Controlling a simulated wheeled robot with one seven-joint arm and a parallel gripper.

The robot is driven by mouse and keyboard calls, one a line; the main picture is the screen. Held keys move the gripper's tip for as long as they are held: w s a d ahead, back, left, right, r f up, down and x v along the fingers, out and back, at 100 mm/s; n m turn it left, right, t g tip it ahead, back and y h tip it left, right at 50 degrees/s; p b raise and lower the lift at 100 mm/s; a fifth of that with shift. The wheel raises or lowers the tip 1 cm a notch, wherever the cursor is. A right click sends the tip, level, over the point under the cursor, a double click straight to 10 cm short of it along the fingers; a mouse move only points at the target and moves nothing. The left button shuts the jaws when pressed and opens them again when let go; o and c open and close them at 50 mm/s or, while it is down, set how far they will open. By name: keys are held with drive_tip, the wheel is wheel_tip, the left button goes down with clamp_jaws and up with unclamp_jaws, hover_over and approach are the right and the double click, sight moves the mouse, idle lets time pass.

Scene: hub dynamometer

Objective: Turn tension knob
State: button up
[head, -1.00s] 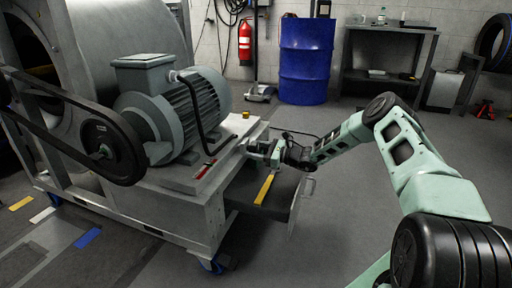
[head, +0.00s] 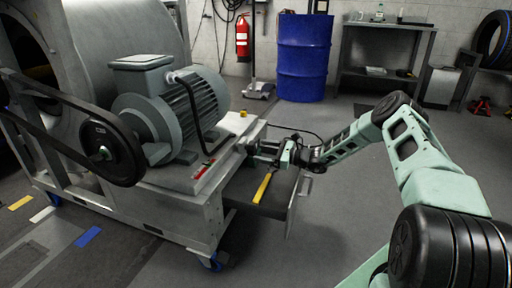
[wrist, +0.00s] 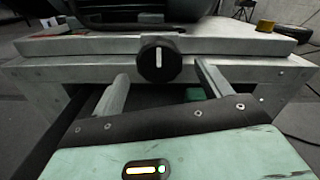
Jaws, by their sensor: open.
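The tension knob (wrist: 160,60) is round and black with a white pointer line standing about upright. It is on the front rail of the machine frame (wrist: 90,72) in the wrist view. My gripper (wrist: 162,72) is open and empty, one finger to the left of the knob and one to the right, a little below its centre. The fingers appear short of the knob, with a gap on both sides. In the head view my gripper (head: 262,150) points left at the edge of the metal frame (head: 205,205), and the knob is hard to make out there.
An open drawer (head: 238,190) with a yellow bar (head: 263,187) lies below my gripper. A motor (head: 175,110) with a belt pulley sits on the frame. A small yellow cap (wrist: 265,26) stands on the top plate.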

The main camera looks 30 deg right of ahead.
drive_tip(key=p+v, duration=0.4)
drive_tip(key=v, duration=0.9)
